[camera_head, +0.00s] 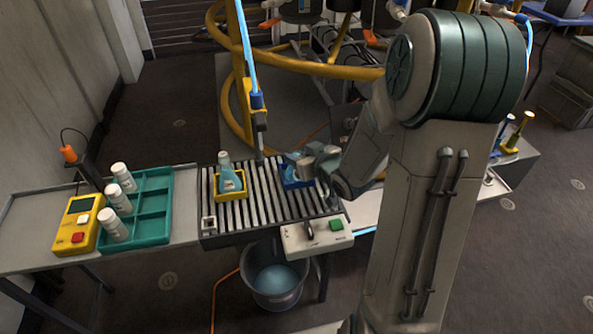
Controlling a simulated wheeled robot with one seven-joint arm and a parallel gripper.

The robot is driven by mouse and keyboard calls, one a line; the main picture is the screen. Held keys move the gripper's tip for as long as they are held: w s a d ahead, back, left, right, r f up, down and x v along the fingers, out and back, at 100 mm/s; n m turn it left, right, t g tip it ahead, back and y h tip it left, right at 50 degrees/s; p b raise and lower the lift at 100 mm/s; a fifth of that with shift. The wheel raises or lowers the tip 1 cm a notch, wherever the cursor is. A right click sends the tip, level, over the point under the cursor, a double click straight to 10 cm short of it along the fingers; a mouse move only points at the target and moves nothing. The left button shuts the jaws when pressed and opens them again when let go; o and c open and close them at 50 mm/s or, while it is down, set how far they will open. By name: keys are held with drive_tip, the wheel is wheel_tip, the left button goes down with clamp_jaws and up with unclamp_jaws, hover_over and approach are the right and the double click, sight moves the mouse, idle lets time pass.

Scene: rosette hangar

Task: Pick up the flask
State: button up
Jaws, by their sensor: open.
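A pale teal flask-like bottle (226,171) stands in a small yellow tray (231,195) on the left half of the roller conveyor (258,206). It looks upright. My gripper (291,160) is to the right of this bottle, apart from it, low over a small blue tray (296,184) on the same conveyor. The gripper is open. Its fingers are small in view and partly cover the blue tray, so I cannot tell what that tray holds.
Left of the conveyor stand a green compartment tray (152,239) with white bottles (124,178) and a yellow box with buttons (78,226). A control box (317,236) is at the conveyor's front. A yellow post with a blue hose (255,100) rises behind. A bucket (274,284) sits below.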

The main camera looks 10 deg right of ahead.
sight(294, 151)
drive_tip(key=x, duration=0.4)
drive_tip(key=shift+w+a+f+b, duration=0.1)
drive_tip(key=shift+a+f+b, duration=0.1)
drive_tip(key=shift+b, duration=0.2)
clamp_jaws()
drive_tip(key=shift+r, duration=0.15)
wheel_tip(294, 151, up, 4)
drive_tip(key=shift+r+p, duration=0.1)
drive_tip(key=shift+p, duration=0.8)
drive_tip(key=s+d+r+p, duration=0.2)
drive_tip(key=d+r+p, duration=0.8)
drive_tip(key=d+r, duration=0.1)
drive_tip(key=shift+s+d+r, duration=0.25)
drive_tip(key=shift+s+r, duration=0.05)
